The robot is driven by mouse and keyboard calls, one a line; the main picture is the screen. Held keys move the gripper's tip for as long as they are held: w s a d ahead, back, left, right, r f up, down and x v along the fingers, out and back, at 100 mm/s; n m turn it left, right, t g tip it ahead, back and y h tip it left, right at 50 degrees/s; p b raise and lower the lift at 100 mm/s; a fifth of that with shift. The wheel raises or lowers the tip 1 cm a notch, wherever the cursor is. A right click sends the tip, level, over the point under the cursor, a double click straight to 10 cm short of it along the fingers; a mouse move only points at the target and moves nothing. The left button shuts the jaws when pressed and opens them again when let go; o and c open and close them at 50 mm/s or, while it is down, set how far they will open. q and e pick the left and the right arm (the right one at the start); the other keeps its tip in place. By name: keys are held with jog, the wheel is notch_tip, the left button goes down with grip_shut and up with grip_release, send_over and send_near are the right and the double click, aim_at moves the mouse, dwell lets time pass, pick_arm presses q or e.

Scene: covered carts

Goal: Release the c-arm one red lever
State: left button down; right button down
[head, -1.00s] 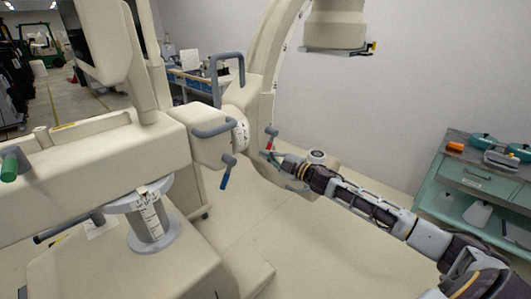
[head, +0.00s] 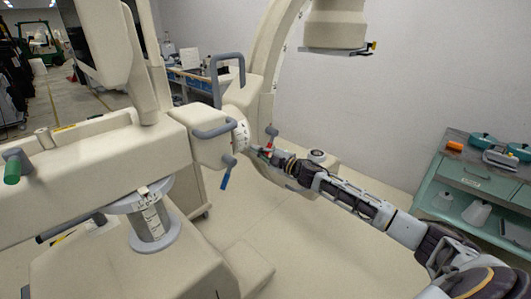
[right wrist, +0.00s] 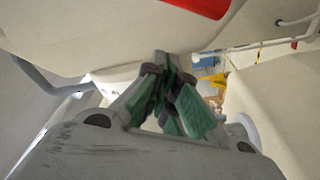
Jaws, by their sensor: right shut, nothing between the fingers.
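The c-arm is a large cream machine with a curved arm (head: 262,75). Its red lever (head: 268,148) shows as a small red piece on a grey pivot near the base of the curve. My right gripper (head: 262,153) is right at this lever, and its fingers are small and partly hidden there. In the right wrist view a red piece (right wrist: 195,5) is at the top edge, beyond the fingers. There my right gripper (right wrist: 168,65) shows green pads drawn together with nothing between them. I cannot tell whether it touches the lever. My left gripper is out of view.
A blue-tipped lever (head: 225,180) hangs left of the red one. A grey handle (head: 228,70) stands above, and a green-tipped handle (head: 12,170) is at far left. A teal cart (head: 475,180) stands at right. Open floor lies below my right arm.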

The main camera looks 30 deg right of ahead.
jog(key=d+f, duration=0.2)
jog(key=d, duration=0.1)
jog(key=shift+w+d, duration=0.15)
jog(key=shift+d+f, duration=0.1)
dwell(0.5)
